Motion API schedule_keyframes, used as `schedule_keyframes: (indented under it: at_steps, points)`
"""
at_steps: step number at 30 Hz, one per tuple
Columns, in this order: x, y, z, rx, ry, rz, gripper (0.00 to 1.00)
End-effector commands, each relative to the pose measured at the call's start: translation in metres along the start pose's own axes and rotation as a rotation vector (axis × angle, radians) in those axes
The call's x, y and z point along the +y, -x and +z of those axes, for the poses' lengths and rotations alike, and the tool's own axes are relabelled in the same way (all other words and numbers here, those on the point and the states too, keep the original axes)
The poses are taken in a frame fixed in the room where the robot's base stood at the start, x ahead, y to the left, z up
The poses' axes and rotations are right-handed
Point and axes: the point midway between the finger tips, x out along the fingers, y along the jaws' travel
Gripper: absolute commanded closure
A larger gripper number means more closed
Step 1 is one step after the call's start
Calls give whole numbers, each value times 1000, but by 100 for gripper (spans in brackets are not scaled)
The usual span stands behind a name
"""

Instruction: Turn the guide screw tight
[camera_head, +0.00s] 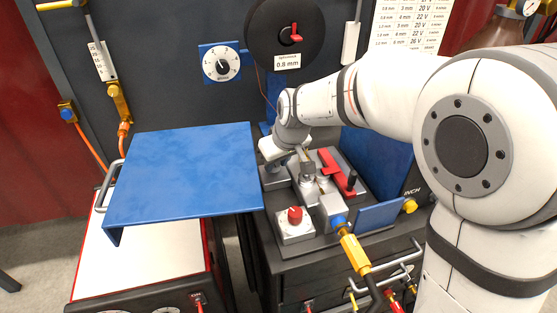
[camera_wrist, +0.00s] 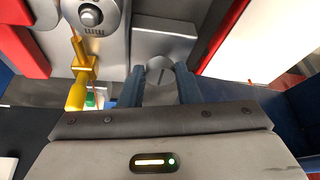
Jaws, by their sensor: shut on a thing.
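The guide screw (camera_wrist: 160,71) shows in the wrist view as a round grey head with a slot across it. My gripper (camera_wrist: 160,90) has one blue finger on each side of this head and is shut on it. In the head view my gripper (camera_head: 283,162) reaches down to the left side of the grey feeder mechanism (camera_head: 310,190) on the dark machine. The screw is hidden there behind my wrist. How tightly the screw is seated cannot be told.
A red lever (camera_head: 338,170) with a black handle stands right of my gripper. A red knob (camera_head: 295,214) and a yellow connector (camera_head: 354,254) are in front. A blue panel (camera_head: 185,175) juts out at the left, and a spool (camera_head: 287,38) hangs behind.

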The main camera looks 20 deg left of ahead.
Motion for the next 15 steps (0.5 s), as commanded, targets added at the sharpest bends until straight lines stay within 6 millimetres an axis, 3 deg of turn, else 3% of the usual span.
schedule_keyframes:
  at_steps: [15]
  points:
    - [0, 2, -3, 10, -60, 27, 93]
